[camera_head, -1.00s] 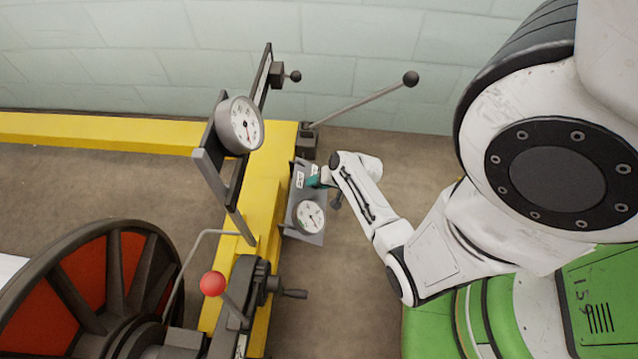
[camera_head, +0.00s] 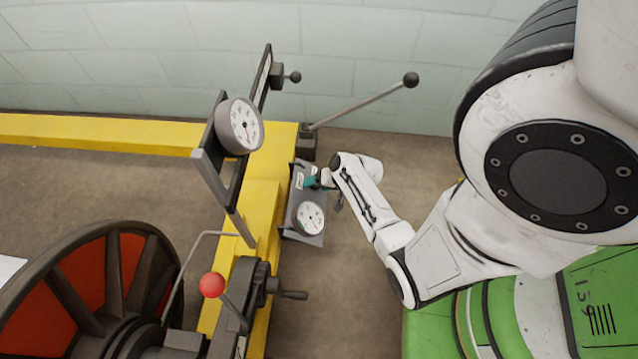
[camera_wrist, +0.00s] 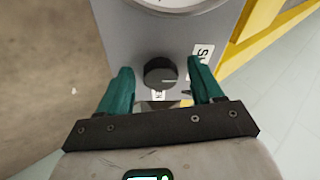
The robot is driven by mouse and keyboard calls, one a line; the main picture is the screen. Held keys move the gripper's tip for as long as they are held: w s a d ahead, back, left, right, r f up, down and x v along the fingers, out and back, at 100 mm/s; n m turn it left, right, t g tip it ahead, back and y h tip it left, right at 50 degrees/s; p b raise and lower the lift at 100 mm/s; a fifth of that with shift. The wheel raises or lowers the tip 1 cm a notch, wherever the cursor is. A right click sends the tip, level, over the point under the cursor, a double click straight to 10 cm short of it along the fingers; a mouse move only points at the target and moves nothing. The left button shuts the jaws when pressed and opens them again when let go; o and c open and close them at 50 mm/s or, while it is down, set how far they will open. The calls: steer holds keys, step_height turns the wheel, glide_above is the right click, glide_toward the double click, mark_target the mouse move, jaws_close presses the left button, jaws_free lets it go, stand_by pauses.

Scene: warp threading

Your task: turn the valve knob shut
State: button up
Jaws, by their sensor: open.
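The valve knob (camera_wrist: 161,72) is a dark round knob with a pale line on it, on a grey panel (camera_wrist: 135,43) in the wrist view. The line points to the right in that view. My gripper (camera_wrist: 162,82) has two teal fingers, open, one on each side of the knob. Gaps show between the fingers and the knob, so I see no contact. In the head view the teal fingers (camera_head: 314,182) are at the panel (camera_head: 293,212), and the knob is hidden there. White labels sit near the knob; one is partly covered.
A white gauge (camera_head: 309,217) is on the same panel. A larger gauge (camera_head: 240,125) stands on the yellow frame (camera_head: 262,200). A long black-knobbed lever (camera_head: 365,104) rises behind my arm. A red-knobbed lever (camera_head: 212,284) and a spoked wheel (camera_head: 85,285) are at lower left.

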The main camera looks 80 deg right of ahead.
steer(key=p+v, duration=0.4)
steer(key=v, duration=0.6)
steer(key=shift+s+r, duration=0.25)
steer(key=shift+a, duration=0.15)
steer(key=w+a+r+n+g+y, duration=0.2)
steer(key=w+a+r+n, duration=0.15)
steer(key=a, duration=0.25)
steer(key=w+a+r+n+g+y, duration=0.1)
steer(key=w+a+r+n, duration=0.25)
steer(key=a+n, duration=0.2)
steer(key=a+r+n+g+h, duration=0.1)
steer(key=a+r+n+g, duration=0.4)
steer(key=a+r, duration=0.6)
step_height(320, 180, up, 20)
steer(key=n+t+p, duration=0.1)
steer(key=p, duration=2)
steer(key=shift+s+a+f+p, duration=0.25)
steer(key=shift+s+p, duration=0.1)
steer(key=shift+s, duration=0.15)
